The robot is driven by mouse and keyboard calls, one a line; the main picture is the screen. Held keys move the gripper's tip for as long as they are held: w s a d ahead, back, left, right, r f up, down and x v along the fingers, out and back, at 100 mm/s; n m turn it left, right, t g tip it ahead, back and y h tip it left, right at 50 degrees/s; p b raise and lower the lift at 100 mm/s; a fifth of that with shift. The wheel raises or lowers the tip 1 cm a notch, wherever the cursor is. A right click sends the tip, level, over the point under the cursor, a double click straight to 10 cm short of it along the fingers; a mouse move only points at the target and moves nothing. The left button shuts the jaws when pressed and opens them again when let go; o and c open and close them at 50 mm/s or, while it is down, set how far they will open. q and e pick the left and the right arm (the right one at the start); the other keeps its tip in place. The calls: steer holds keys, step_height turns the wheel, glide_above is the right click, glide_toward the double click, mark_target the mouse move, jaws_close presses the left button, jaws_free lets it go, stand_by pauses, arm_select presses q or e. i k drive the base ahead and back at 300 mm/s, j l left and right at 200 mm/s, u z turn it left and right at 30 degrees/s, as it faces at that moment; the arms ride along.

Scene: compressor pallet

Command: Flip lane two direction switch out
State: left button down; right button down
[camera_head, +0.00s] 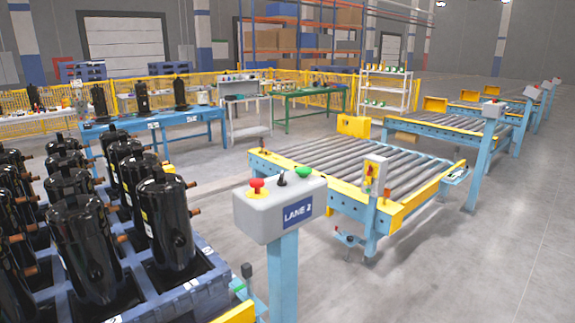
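The lane two control box (280,208) is a grey box on a blue post in the middle foreground, with a blue "LANE 2" label (298,214). On its top are a red mushroom button (257,184) on a yellow base, a small black direction switch (282,178) and a green button (303,172). The switch lever stands roughly upright between the two buttons; its exact setting is too small to tell. Neither of my grippers shows in the head view.
A blue pallet (190,292) with several black compressors fills the left foreground, close to the control box. A roller conveyor (350,165) with yellow edges stands behind the box. Open grey floor (480,260) lies at the right. A blue table (190,117) stands further back.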

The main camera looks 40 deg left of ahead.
mark_target(280, 182)
steer(key=i+j+u, duration=0.15)
steer(key=u, duration=0.25)
steer(key=i+u, duration=0.7)
steer(key=u, duration=0.15)
steer(key=i+l+u, duration=0.15)
steer(key=u, duration=0.25)
steer(key=i+u, duration=0.25)
steer(key=i+l, duration=0.05)
